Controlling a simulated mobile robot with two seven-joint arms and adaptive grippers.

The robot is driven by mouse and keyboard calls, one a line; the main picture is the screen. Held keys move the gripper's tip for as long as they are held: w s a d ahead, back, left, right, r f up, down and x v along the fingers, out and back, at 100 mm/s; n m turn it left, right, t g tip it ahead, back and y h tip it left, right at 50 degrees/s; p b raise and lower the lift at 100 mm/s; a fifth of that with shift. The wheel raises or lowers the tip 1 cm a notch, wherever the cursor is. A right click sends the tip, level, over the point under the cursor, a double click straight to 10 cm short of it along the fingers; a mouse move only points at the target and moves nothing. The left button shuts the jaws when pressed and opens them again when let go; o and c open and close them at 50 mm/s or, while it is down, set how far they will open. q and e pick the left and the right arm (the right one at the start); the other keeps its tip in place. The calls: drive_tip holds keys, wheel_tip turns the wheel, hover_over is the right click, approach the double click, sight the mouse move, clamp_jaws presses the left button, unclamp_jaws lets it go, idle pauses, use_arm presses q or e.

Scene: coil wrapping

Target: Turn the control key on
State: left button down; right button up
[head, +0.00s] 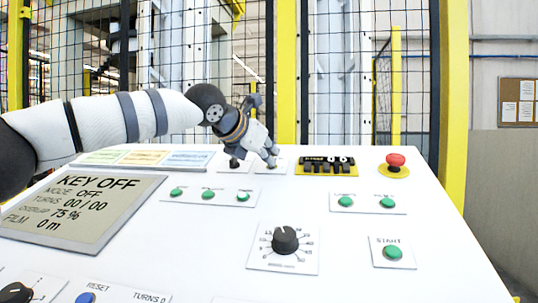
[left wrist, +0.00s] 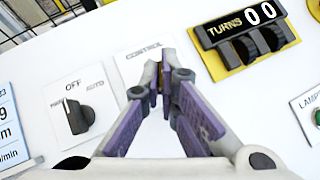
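The CONTROL plate (left wrist: 147,58) lies on the white panel, and in the head view its plate (head: 281,166) is partly covered by my left gripper (head: 270,160). In the left wrist view, the fingers of my left gripper (left wrist: 159,82) come down over this plate and are nearly together. A small brownish sliver shows between the fingertips, at the place of the control key; the rest of the key is hidden by the fingers. The display (head: 85,211) reads KEY OFF, MODE OFF, TURNS 00/00. My right gripper is not in view.
Left of the CONTROL plate is a black mode selector knob (left wrist: 76,115). To the right are the TURNS thumbwheels (left wrist: 253,40) on a yellow plate and a red emergency button (head: 395,160). A dial (head: 285,240) and a green START button (head: 392,253) are nearer.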

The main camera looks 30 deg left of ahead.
use_arm(q)
drive_tip(key=m+h, duration=0.1)
drive_tip(key=m, duration=0.1)
drive_tip(key=m+g+h+b, duration=0.1)
drive_tip(key=m, duration=0.1)
drive_tip(key=shift+w+a+f+h, duration=0.2)
drive_tip(key=shift+f+h, duration=0.1)
drive_tip(key=shift+f, duration=0.05)
drive_tip(key=shift+r+m+g+h, duration=0.15)
drive_tip(key=shift+m+g+h, duration=0.45)
drive_tip(key=shift+m, duration=0.5)
drive_tip(key=shift+m+g+h+b, duration=0.4)
drive_tip(key=shift+m, duration=0.4)
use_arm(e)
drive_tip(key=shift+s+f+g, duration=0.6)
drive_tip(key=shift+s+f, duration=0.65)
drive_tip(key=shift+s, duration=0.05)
use_arm(q)
drive_tip(key=c, duration=1.9)
unclamp_jaws()
drive_tip(key=shift+r, duration=0.1)
drive_tip(key=shift+s+a+r, duration=0.1)
drive_tip(key=shift+s+r, duration=0.1)
drive_tip(key=v, duration=1.1)
drive_tip(key=shift+s+a, duration=0.1)
drive_tip(key=shift+a, duration=0.15)
